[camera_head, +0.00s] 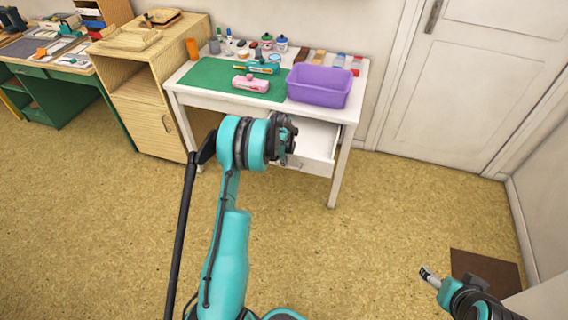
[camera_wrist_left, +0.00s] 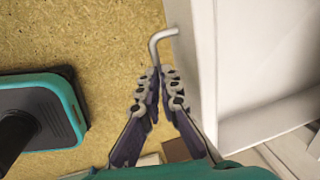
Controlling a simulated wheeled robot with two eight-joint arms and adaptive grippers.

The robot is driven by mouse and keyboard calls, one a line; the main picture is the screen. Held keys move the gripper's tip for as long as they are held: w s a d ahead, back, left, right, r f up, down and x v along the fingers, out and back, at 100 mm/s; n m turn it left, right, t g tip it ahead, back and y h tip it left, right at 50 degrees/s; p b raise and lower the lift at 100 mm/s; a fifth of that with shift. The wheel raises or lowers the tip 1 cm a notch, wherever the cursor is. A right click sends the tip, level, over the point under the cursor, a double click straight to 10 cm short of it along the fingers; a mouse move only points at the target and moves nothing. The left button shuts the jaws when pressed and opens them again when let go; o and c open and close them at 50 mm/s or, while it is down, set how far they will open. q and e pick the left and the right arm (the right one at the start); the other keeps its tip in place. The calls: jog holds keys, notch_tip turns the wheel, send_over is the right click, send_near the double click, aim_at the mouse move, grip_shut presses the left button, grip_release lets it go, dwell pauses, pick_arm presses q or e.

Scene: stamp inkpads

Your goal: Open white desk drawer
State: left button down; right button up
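The white desk (camera_head: 341,165) stands against the back wall. Its white drawer (camera_head: 318,142) is pulled partway out, with part of its inside showing. My left gripper (camera_head: 290,140) is at the drawer front and covers part of it in the head view. In the left wrist view, the drawer's grey bar handle (camera_wrist_left: 154,42) runs down between the fingertips of my left gripper (camera_wrist_left: 161,75), which are closed on it. The lower part of the handle is hidden by the fingers. My right gripper (camera_head: 429,274) is low at the right, away from the desk; its finger opening is unclear.
A purple bin (camera_head: 319,86), a green mat (camera_head: 215,76), a pink object (camera_head: 251,84) and several small items are on the desk. A wooden cabinet (camera_head: 137,95) stands left of it. A white door (camera_head: 480,80) is at right. The floor in front is clear.

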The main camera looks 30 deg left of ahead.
pick_arm(q)
jog(key=c, duration=1.9)
grip_release()
jog(key=shift+s+d+r, duration=0.1)
jog(key=shift+s+r, duration=0.15)
jog(key=shift+s, duration=0.1)
jog(key=shift+w+f, duration=0.55)
jog(key=shift+w, duration=0.1)
jog(key=shift+s+r, duration=0.2)
jog(key=shift+w, duration=0.1)
jog(key=r, duration=0.4)
jog(key=s+r, duration=0.1)
jog(key=r, duration=0.2)
jog(key=s+r, duration=0.1)
jog(key=r, duration=0.3)
jog(key=shift+s+d+r, duration=0.1)
jog(key=shift+d+r, duration=0.05)
jog(key=shift+r, duration=0.2)
